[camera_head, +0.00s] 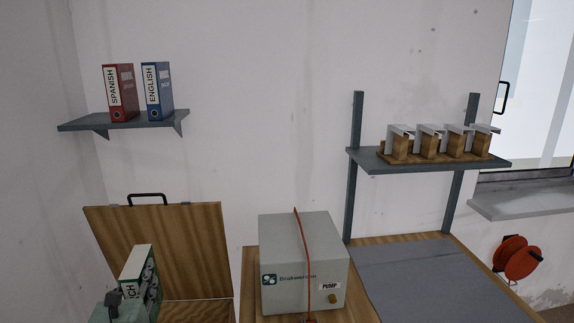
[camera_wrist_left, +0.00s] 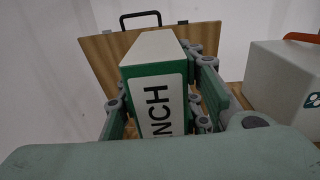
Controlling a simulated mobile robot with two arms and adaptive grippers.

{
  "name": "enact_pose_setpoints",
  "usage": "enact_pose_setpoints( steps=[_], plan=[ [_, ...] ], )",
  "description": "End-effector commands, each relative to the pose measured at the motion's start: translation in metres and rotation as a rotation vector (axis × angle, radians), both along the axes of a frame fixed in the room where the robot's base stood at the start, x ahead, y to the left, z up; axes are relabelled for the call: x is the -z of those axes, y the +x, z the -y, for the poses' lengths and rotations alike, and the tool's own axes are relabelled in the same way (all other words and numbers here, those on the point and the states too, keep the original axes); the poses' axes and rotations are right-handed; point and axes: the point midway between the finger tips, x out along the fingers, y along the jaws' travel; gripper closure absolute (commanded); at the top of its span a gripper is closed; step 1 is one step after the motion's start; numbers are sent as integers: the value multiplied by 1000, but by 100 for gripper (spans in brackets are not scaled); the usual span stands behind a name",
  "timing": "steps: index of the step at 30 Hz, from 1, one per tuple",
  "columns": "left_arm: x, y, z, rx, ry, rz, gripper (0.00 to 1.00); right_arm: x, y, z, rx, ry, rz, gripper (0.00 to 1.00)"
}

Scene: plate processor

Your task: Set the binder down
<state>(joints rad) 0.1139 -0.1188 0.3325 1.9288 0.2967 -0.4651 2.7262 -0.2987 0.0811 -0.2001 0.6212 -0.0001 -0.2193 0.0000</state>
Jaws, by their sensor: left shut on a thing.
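A green binder with a white spine label (camera_head: 140,268) stands roughly upright at the lower left. Its label is partly covered and shows only the letters "CH". My left gripper (camera_head: 118,305) is at its lower part, near the bottom edge of the picture. In the left wrist view the binder (camera_wrist_left: 158,85) sits between the two fingers of my left gripper (camera_wrist_left: 160,95), which is shut on it, and the letters "NCH" show. The binder's lower end is out of view, so I cannot tell whether it touches a surface. My right gripper is not in view.
An open wooden lid (camera_head: 175,245) with a black handle stands behind the binder. A grey pump box (camera_head: 285,270) with a red hose is to the right.

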Motion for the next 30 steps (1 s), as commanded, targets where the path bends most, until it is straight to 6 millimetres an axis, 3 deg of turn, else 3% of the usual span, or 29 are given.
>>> enact_pose_setpoints(
  steps=[6,14,24,30],
  plan=[
    [39,-57,52,87,1,-3,100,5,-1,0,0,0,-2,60],
    [63,-132,105,166,-2,-3,100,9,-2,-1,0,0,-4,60],
    [60,-222,147,198,-1,-1,100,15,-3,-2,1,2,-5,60],
    [52,-246,153,189,1,2,100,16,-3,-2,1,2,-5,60]
  ],
)
